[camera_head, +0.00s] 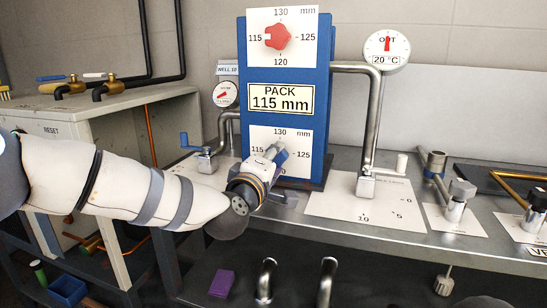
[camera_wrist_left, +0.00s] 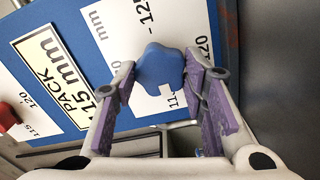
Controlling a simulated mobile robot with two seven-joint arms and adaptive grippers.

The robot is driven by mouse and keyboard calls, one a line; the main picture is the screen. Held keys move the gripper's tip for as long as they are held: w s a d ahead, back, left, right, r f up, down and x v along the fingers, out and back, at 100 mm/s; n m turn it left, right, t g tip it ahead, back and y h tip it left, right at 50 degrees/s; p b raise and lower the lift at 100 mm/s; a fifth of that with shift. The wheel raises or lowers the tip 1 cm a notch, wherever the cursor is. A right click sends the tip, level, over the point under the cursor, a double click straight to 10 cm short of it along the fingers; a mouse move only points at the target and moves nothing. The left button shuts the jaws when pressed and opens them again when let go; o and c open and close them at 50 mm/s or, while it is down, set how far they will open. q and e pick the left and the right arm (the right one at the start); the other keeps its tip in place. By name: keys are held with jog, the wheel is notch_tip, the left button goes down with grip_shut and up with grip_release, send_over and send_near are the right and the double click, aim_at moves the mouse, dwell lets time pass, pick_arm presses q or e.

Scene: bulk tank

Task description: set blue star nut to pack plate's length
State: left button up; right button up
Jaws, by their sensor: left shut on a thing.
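The blue star nut (camera_wrist_left: 160,67) sits on the white lower dial (camera_wrist_left: 112,38) of the blue panel; in the head view it is mostly hidden behind my left gripper (camera_head: 274,155). In the left wrist view my left gripper (camera_wrist_left: 165,82) has its purple-padded fingers on either side of the nut, shut on it. A pale mark at the nut's lower edge lies near the 115 figure. The yellow pack plate (camera_head: 281,98) reads 115 mm; it also shows tilted in the left wrist view (camera_wrist_left: 60,72). My right gripper is not in view.
A red star nut (camera_head: 277,36) is on the upper dial, its white mark toward 115. A crank with a blue handle (camera_head: 190,143) stands left of the panel.

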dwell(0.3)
pick_arm(q)
jog(key=o, duration=1.2)
jog(key=shift+c, duration=0.2)
jog(key=shift+s, duration=0.1)
jog(key=v, duration=1.2)
